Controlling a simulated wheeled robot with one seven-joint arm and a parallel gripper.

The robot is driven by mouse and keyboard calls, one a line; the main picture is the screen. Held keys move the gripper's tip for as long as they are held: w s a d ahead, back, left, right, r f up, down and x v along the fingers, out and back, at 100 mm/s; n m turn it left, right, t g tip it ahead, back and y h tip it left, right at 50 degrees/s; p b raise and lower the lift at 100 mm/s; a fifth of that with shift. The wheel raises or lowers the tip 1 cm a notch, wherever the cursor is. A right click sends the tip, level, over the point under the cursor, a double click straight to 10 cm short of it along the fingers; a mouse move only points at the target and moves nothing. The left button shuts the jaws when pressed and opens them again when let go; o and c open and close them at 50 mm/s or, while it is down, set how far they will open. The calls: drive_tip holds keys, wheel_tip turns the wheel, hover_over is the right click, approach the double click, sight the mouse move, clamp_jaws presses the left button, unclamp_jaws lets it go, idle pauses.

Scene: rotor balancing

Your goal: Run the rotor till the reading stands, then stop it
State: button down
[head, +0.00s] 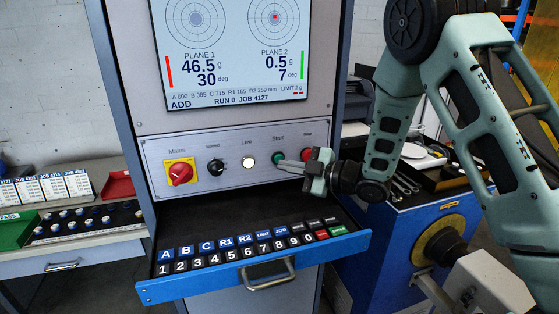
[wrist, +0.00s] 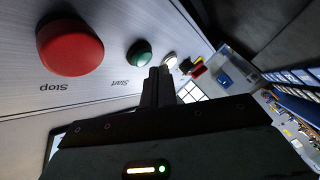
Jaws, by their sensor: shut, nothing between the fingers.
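The cabinet screen (head: 240,88) reads Plane 1 46.5 g, 30 deg with a red bar, and Plane 2 0.5 g, 7 deg with a green bar. Its bottom lines show ADD, RUN 0, JOB 4127. On the panel (head: 225,180) below, the green Start button (head: 278,158) sits left of the Stop button. The red Stop button (wrist: 70,43) and Start (wrist: 139,53) show large in the wrist view. My gripper (head: 281,164) is shut and empty, its tips close to Start; I cannot tell whether they touch it. No rotor can be clearly made out.
The panel also has a red Mains switch (head: 180,172), a black Speed knob (head: 216,167) and a pale Live lamp (head: 248,161). An open keypad drawer (head: 150,292) juts out below my gripper. A blue tool cabinet (head: 385,245) stands right.

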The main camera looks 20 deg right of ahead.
drive_tip(key=shift+w, duration=0.1)
drive_tip(key=shift+w+b, duration=0.3)
